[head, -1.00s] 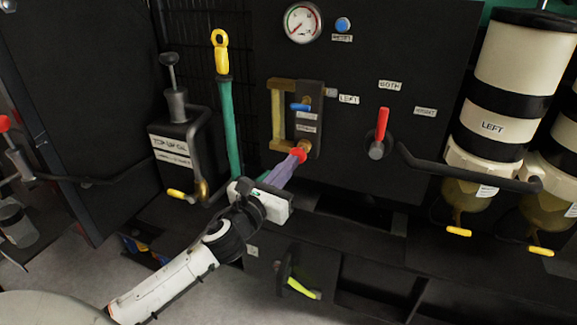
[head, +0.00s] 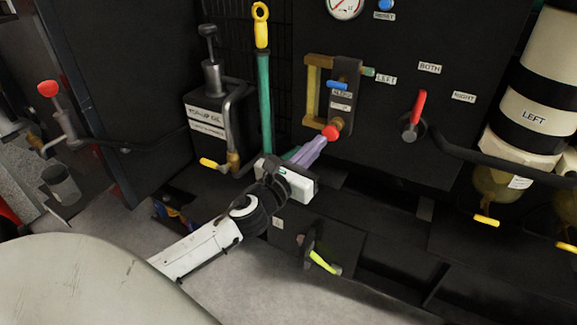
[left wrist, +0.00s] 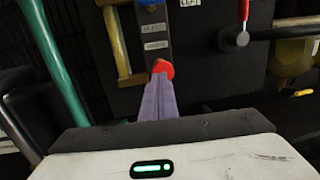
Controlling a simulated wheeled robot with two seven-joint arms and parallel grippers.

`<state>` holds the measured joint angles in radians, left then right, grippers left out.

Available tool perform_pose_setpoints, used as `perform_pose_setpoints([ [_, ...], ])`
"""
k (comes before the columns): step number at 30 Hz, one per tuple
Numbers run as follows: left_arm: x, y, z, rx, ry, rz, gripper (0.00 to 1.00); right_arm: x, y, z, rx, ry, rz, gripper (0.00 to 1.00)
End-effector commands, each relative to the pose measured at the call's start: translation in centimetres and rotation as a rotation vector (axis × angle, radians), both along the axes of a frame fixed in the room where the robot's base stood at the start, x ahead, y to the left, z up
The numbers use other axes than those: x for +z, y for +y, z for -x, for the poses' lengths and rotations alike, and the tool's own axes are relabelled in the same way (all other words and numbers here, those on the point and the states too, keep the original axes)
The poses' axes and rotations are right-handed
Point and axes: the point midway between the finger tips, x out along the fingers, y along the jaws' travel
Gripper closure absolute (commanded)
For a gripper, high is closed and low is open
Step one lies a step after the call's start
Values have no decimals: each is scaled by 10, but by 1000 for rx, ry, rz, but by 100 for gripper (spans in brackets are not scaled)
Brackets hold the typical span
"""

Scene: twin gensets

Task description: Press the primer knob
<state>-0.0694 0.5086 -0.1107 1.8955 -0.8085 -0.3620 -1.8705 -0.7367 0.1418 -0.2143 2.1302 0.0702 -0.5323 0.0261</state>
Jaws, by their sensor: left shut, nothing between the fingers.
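A small round red knob (head: 331,132) sits on a brass fitting (head: 340,123) at the bottom of the dark valve block beside a yellowish sight tube (head: 312,92). I take it to be the primer knob, though its label is not readable. My left gripper (head: 321,140) is shut and empty, its purple fingers pointing up at the knob. The tips are at the red knob; whether they press on it I cannot tell. In the left wrist view the red knob (left wrist: 163,68) shows just beyond the fingertips of my left gripper (left wrist: 159,82). My right gripper is out of view.
A blue-handled valve (head: 338,86) is above the knob. A red selector lever (head: 419,108) is on the panel to the right. A green pole with a yellow loop (head: 263,95) and an oil can (head: 208,130) stand left. A yellow-green handle (head: 322,262) is below.

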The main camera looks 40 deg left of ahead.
Motion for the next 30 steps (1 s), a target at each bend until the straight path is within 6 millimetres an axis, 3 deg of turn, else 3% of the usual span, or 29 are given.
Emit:
perform_pose_setpoints([
  [6, -6, -6, 51, -2, 8, 3, 100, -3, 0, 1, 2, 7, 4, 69],
  [13, -9, -10, 86, -1, 6, 3, 100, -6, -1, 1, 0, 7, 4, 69],
  [18, -8, -11, 97, -3, 4, 1, 100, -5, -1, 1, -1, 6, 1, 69],
  [30, -8, -11, 99, -2, 4, 1, 100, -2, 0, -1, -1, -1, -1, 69],
])
